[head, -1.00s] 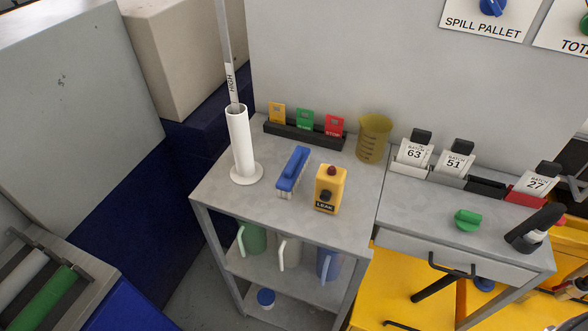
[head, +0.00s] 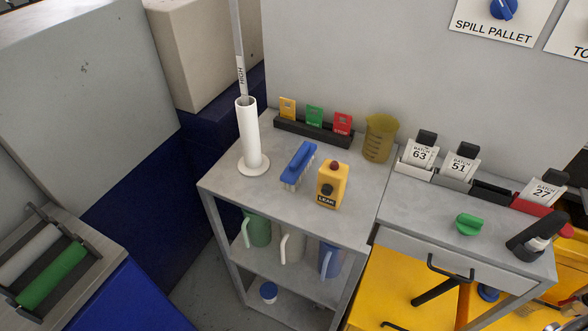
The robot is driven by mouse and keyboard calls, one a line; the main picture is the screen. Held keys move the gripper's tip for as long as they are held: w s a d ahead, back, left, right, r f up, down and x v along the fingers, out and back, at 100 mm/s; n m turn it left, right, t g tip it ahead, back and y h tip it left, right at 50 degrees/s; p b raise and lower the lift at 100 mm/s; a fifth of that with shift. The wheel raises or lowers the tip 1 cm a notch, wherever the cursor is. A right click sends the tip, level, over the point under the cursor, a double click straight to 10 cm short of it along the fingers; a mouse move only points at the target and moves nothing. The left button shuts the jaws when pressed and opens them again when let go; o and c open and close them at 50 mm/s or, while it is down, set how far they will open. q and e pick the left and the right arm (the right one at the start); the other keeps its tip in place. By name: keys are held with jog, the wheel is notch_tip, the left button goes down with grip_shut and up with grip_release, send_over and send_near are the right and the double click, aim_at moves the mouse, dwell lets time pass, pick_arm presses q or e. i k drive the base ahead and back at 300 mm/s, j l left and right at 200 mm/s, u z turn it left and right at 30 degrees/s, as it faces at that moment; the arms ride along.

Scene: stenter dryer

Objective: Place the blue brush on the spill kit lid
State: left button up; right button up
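The blue brush (head: 299,163) lies on the grey tabletop of the small shelf cart (head: 232,184), bristles down, between the white tube stand and the yellow leak box. No gripper touches it. A yellow surface (head: 393,286) with black handles shows below the desk at the lower right; I cannot tell whether it belongs to the spill kit, and no lid is clearly identifiable. Neither of my grippers can be made out.
Near the brush stand a white tube (head: 250,138), a yellow LEAK box (head: 331,187), a card rack (head: 312,134) and an amber beaker (head: 379,139). Jugs (head: 256,229) fill the shelf below. The desk at right holds batch cards (head: 421,152) and a green knob (head: 468,224).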

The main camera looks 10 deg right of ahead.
aim_at(426, 310)
jog(key=k+l+u, duration=0.7)
jog(key=k+u, duration=0.25)
jog(key=i, duration=0.15)
